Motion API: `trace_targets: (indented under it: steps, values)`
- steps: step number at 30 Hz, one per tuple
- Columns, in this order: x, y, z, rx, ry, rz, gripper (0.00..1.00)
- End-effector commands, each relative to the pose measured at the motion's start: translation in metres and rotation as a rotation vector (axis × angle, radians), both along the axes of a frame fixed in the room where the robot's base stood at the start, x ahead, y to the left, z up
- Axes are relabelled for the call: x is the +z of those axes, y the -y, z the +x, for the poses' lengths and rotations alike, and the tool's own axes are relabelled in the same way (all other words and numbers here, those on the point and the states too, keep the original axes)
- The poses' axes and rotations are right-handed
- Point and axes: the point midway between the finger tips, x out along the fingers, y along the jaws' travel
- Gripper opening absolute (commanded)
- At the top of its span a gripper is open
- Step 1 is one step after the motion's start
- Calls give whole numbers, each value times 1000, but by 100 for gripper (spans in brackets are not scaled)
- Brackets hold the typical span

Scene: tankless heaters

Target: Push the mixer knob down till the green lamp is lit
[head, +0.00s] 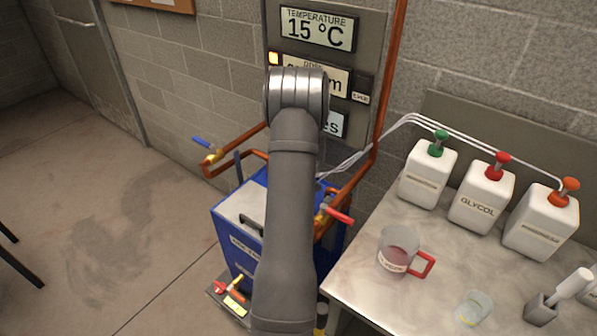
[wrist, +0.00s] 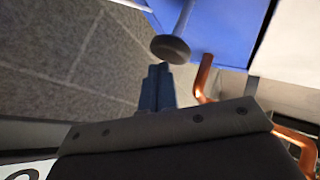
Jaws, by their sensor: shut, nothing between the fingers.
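My gripper (wrist: 157,88) is shut and empty in the wrist view; in the head view my own arm hides it. A dark round knob on a thin grey stem (wrist: 170,48) is just past the fingertips, against the blue housing (wrist: 225,25). It looks like the mixer knob, with a small gap seeming to remain between it and the fingers; I cannot judge depth well. In the head view the blue unit (head: 225,222) stands behind my arm, and the knob is not clearly visible. I see no lit green lamp in either view.
A wall panel (head: 380,30) reads 15 °C, with an amber light (head: 273,58) beside its second display. Copper pipes (head: 388,90) carry a blue-handled valve (head: 203,143) and a red-handled one (head: 338,215).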

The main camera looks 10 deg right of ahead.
Motion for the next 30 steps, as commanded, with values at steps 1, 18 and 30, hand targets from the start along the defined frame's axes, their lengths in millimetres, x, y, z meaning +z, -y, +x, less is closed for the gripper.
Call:
trace_targets:
  steps: [1, 18, 30]
  values:
    - [-1, 0, 0, 0, 0, 0, 0]
    - [-8, 0, 0, 0, 0, 2, 0]
    - [-13, 0, 0, 0, -1, 2, 0]
